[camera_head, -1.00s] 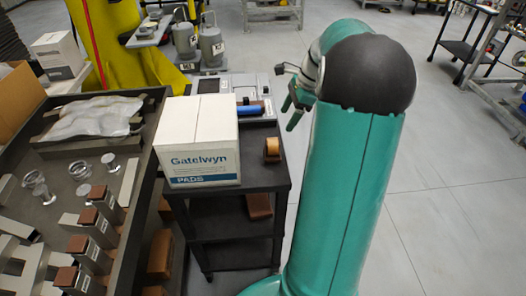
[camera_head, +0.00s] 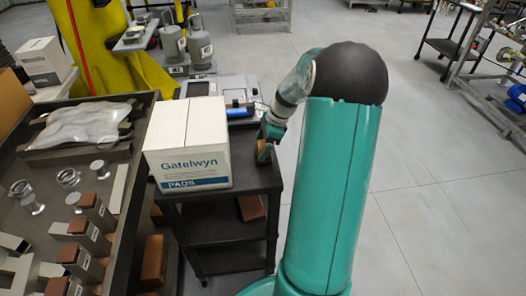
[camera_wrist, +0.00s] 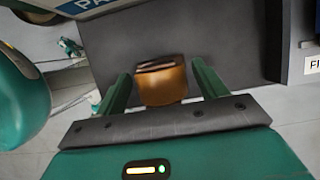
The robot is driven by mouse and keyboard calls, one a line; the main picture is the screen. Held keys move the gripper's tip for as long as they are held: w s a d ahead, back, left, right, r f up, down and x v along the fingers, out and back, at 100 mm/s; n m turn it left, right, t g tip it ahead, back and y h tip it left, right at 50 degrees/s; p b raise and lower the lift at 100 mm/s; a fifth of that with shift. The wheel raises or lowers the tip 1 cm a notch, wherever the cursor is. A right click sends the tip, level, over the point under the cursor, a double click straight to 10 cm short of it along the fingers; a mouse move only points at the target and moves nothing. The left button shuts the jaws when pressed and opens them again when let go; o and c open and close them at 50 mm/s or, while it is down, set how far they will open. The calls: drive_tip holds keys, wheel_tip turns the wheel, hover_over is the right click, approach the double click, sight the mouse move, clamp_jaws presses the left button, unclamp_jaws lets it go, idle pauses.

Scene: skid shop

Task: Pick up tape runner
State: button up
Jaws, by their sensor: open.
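The tape runner, an orange-brown piece with a dark slotted top, sits near the right edge of the black cart's top shelf (camera_head: 245,180). In the head view it (camera_head: 262,153) is partly hidden by my gripper (camera_head: 266,138). In the wrist view the tape runner (camera_wrist: 162,85) lies between the two green fingers of my gripper (camera_wrist: 160,69). The fingers are open, with a gap on each side of it. I cannot tell how far down around it the fingers reach.
A white Gatelwyn pads box (camera_head: 187,145) stands left of the tape runner on the shelf. A blue cylinder (camera_head: 240,113) lies behind, by a grey device. A dark bench (camera_head: 140,160) with metal blocks is at left.

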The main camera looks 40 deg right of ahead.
drive_tip(key=shift+w+a+f, duration=0.1)
drive_tip(key=shift+a+f, duration=0.1)
drive_tip(key=shift+f, duration=0.4)
drive_tip(key=c, duration=1.2)
drive_tip(key=shift+r, duration=0.15)
drive_tip(key=shift+r, duration=0.55)
drive_tip(key=s+a+r, duration=0.2)
drive_tip(key=s+r, duration=0.2)
drive_tip(key=s+a+r, duration=0.2)
drive_tip(key=s+r, duration=0.1)
drive_tip(key=s, duration=0.1)
drive_tip(key=s+a+r, duration=0.3)
drive_tip(key=s+r, duration=0.1)
drive_tip(key=shift+s+r, duration=0.1)
drive_tip(key=shift+r, duration=0.25)
